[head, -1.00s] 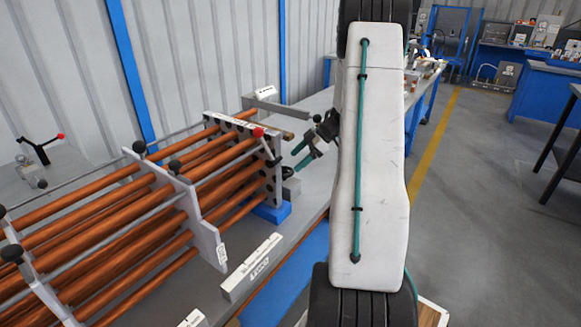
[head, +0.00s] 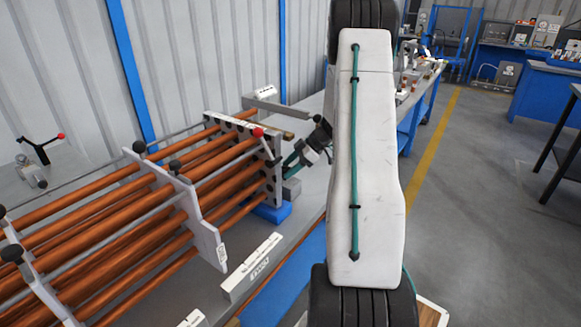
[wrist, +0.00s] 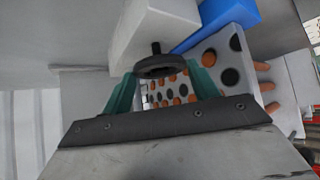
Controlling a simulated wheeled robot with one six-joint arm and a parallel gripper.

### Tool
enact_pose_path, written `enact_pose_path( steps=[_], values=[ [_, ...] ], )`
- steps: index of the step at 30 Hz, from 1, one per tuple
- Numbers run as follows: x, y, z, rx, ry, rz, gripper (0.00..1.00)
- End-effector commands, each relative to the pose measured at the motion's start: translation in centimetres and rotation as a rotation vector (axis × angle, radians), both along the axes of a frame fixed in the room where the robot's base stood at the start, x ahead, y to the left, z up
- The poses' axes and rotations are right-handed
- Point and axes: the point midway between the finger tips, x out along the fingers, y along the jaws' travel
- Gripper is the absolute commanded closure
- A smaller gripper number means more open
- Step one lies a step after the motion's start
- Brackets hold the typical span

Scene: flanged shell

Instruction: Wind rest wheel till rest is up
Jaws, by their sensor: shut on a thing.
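The rest wheel (wrist: 158,67) is a small dark handwheel on a short stem, in front of a pale grey block (wrist: 150,25) in the wrist view. My gripper (wrist: 160,72) has its two teal fingers shut on the wheel, one at each side of its rim. In the head view my gripper (head: 289,161) is at the right end of the tube bundle and hides the wheel. The grey block (head: 291,189) shows just below it. A blue block (head: 271,212), apparently the rest, sits under the end plate (head: 270,172); I cannot tell whether it touches the plate.
Copper tubes (head: 120,218) run through upright grey plates, with a red-knobbed lever (head: 258,132) by the end plate. A white labelled block (head: 252,268) lies on the bench front. A grey bar (head: 283,107) stands behind.

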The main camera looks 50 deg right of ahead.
Motion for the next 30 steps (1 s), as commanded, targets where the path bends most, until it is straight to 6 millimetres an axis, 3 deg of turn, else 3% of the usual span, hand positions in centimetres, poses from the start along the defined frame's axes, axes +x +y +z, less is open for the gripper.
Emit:
enact_pose_path(
  steps=[11, 30],
  values=[
    [-0.3, 0.3, 0.1, 0.001, 0.001, -0.125, 0.63],
    [-0.7, 1.4, 0.0, 0.000, 0.002, -0.701, 0.63]
  ],
)
